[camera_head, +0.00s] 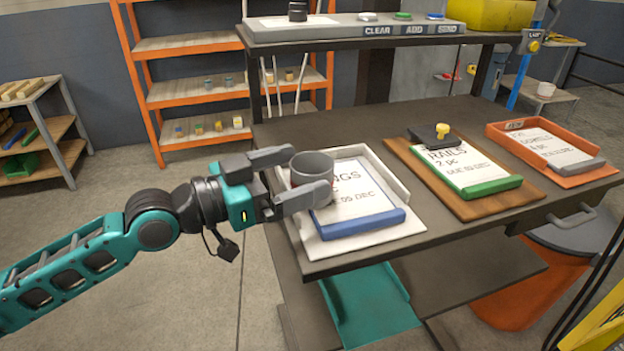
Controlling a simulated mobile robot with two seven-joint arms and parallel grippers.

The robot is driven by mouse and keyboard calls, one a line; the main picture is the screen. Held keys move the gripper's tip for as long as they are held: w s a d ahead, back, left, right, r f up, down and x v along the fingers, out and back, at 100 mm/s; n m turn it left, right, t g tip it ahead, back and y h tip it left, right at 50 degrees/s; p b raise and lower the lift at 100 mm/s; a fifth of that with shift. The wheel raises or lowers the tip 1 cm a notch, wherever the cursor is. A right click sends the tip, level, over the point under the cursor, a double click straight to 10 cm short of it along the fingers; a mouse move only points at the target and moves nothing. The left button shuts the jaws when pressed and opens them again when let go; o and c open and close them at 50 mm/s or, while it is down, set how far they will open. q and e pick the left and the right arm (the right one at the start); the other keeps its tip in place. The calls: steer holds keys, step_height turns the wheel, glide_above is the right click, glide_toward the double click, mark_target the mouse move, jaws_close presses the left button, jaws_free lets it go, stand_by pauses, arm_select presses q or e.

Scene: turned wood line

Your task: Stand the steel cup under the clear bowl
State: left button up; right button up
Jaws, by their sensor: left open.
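A grey, round cup (312,163), which looks like the steel cup, stands upright on the left part of the white tray (320,245) on the bench. My left gripper (309,173) is open at the cup, coming in from the left. One finger is at the cup's far left side, and the other crosses in front of its lower part. I cannot tell whether either finger touches it. The cup's base is partly hidden by the near finger. I cannot make out a clear bowl in this view. My right gripper is not in view.
A sheet with a blue clip (365,222) lies in the white tray. A wooden board (490,208) and an orange tray (578,178) lie to the right. A raised shelf with a button panel (345,30) spans the back. Dark bench top (375,140) is clear behind the trays.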

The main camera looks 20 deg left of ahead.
mark_target(329, 159)
arm_select(q)
steer(key=shift+x, duration=1.75)
steer(key=c, duration=1.1)
steer(key=shift+r+p, duration=0.2)
steer(key=shift+p, duration=0.1)
